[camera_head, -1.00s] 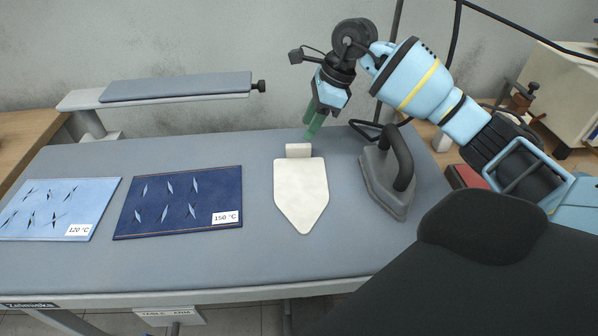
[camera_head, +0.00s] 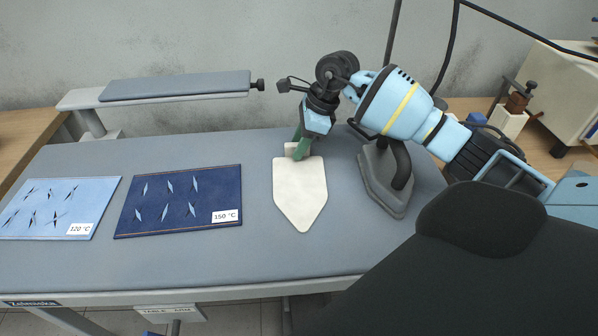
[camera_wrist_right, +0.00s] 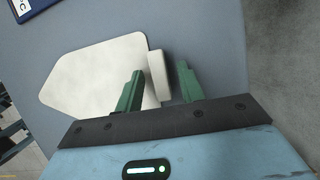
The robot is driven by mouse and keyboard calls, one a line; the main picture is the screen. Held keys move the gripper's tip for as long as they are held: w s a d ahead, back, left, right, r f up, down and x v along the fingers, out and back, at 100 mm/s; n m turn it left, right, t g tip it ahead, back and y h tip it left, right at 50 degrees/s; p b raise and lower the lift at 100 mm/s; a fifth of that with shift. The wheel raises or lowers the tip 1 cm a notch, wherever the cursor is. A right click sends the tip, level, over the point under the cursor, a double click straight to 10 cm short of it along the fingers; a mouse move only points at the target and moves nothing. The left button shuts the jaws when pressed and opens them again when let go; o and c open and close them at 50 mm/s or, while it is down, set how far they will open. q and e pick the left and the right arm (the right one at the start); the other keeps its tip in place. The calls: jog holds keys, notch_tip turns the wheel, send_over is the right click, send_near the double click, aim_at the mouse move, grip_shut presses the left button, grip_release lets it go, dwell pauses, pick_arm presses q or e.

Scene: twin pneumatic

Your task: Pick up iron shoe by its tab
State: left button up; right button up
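The cream iron shoe (camera_head: 300,195) lies flat on the grey ironing table, its point toward the front edge. Its raised tab (camera_head: 291,149) is at the back end. My right gripper (camera_head: 301,150) is open and down at the tab. In the right wrist view, the green fingers (camera_wrist_right: 160,85) stand on either side of the tab (camera_wrist_right: 157,68), one over the iron shoe's plate (camera_wrist_right: 95,75) and one over the grey table. I cannot tell whether either finger touches the tab. My left gripper is not in view.
A dark grey iron (camera_head: 385,180) stands just right of the shoe, partly behind my right arm. A dark blue cloth (camera_head: 180,200) and a light blue cloth (camera_head: 55,208) lie on the table's left. A narrow sleeve board (camera_head: 175,86) extends behind them.

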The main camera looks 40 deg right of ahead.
grip_shut()
jog(key=shift+r, duration=0.2)
jog(key=shift+r, duration=0.6)
notch_tip(320, 180, up, 2)
jog(key=shift+r, duration=0.1)
jog(key=s+a, duration=0.1)
jog(key=s, duration=0.3)
jog(key=s+a+b, duration=0.1)
jog(key=s, duration=0.4)
jog(key=s+a+r+b, duration=0.1)
jog(key=s, duration=0.4)
jog(key=shift+s+a+r, duration=0.1)
jog(key=shift+s+a, duration=0.1)
jog(key=shift+s, duration=0.65)
